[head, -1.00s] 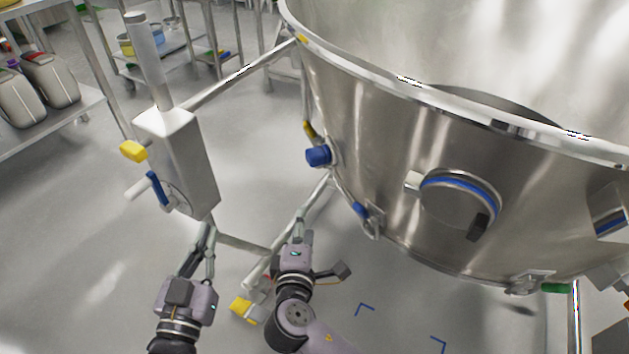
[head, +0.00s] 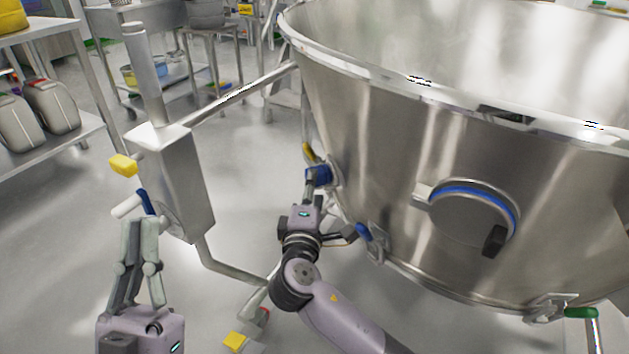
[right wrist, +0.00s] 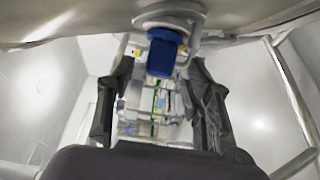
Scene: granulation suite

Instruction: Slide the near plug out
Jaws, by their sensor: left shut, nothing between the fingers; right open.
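A blue plug (head: 318,174) sticks out of the lower left side of the big steel bowl. It also shows in the right wrist view (right wrist: 163,52), at the top middle. My right gripper (head: 315,192) is just below it in the head view. In the right wrist view the gripper (right wrist: 160,75) has its fingers spread, one on each side of the plug, with gaps visible. My left gripper (head: 140,222) has its fingers together and empty, just below the blue-and-white handle (head: 135,204) on the steel column; I cannot tell whether they touch.
The steel bowl (head: 390,150) fills the right side. It carries a round port with a blue ring (head: 472,212) and a blue-handled clamp (head: 363,234). The steel column (head: 178,180) has a yellow knob (head: 123,165). Shelves stand at left.

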